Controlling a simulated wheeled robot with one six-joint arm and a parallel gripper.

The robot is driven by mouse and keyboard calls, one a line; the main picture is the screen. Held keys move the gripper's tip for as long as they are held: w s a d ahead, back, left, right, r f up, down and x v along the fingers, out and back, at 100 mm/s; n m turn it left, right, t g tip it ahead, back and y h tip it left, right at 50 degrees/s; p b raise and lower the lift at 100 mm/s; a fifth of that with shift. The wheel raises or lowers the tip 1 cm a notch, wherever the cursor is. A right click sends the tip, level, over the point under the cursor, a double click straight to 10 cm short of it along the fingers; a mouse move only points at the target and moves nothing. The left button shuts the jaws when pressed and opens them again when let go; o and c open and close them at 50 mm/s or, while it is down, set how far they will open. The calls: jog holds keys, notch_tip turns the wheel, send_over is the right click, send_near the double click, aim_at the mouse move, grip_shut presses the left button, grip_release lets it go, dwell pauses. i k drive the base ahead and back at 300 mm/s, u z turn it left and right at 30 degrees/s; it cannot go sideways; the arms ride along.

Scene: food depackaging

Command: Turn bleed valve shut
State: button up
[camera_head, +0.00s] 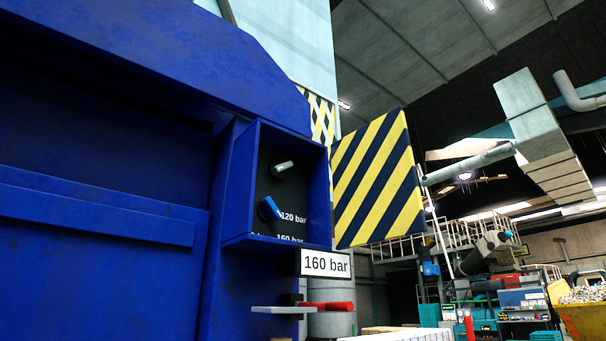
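A blue box (237,190) is recessed in the blue machine at the centre left. Inside it are a pale grey knob (282,170) and, below it, a blue knob (270,208). Lettering beside the knobs reads 120 bar and 160 bar. Under the box, a red handle (327,306) and a flat grey bar (283,310) stick out near a grey cylinder (331,325). I cannot tell which of these is the bleed valve, or whether it is open or shut. My gripper is not in view.
A yellow and black striped panel (378,180) stands out at the box's right side, like an open door. A white 160 bar sign (325,263) hangs below the box. The blue machine (95,220) fills the left. Shelving and a yellow skip (585,322) stand far back right.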

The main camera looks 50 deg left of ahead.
aim_at(278, 169)
jog(key=u, duration=0.35)
jog(key=i, duration=0.75)
jog(key=u, duration=0.6)
